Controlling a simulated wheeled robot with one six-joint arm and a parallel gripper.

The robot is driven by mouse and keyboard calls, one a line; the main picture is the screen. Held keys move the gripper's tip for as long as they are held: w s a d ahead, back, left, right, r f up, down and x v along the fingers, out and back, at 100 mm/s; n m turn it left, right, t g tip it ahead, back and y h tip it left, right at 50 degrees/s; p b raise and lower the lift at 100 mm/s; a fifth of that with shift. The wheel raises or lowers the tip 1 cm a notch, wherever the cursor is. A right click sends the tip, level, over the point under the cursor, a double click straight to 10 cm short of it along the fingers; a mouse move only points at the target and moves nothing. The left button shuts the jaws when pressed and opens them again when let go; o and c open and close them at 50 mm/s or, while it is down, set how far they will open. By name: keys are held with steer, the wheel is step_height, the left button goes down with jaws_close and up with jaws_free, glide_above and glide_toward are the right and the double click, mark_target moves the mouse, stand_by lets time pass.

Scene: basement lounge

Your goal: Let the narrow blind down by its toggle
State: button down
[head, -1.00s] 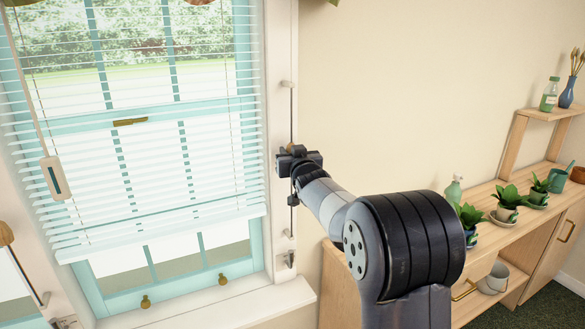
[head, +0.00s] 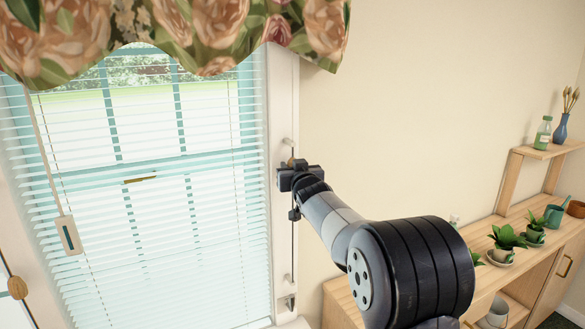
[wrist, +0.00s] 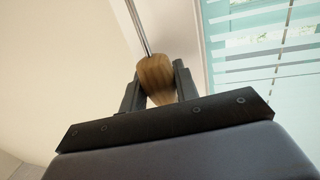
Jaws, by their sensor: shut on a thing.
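The blind (head: 160,230) hangs over the window in the head view, its white slats reaching down to near the picture's bottom edge. A thin upright line (head: 292,250) runs down the window's right frame between two small brackets. The wooden toggle (wrist: 155,72) sits on it and shows in the wrist view between my jaws, with a thin rod or cord rising from its top. My gripper (wrist: 158,88) is shut on the toggle. In the head view my gripper (head: 298,176) is beside the right frame, below the upper bracket, and mostly hides the toggle.
A floral valance (head: 170,35) hangs across the window top. A pale paddle (head: 69,235) hangs at the blind's left, with another wooden knob (head: 17,288) at far left. A wooden cabinet (head: 470,250) with plants stands at right. The wall between is bare.

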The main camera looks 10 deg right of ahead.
steer(key=shift+r, duration=0.45)
steer(key=c, duration=1.5)
jaws_free()
steer(key=o, duration=0.4)
steer(key=shift+f, duration=0.2)
steer(key=shift+o, duration=0.2)
steer(key=shift+s+f+b, duration=0.1)
steer(key=shift+s+b, duration=0.2)
steer(key=shift+s, duration=0.3)
steer(key=s+d+b, duration=0.1)
steer(key=s+b, duration=0.1)
steer(key=s, duration=0.7)
steer(key=shift+s+d, duration=0.15)
steer(key=shift+s, duration=0.15)
steer(key=shift+w, duration=0.1)
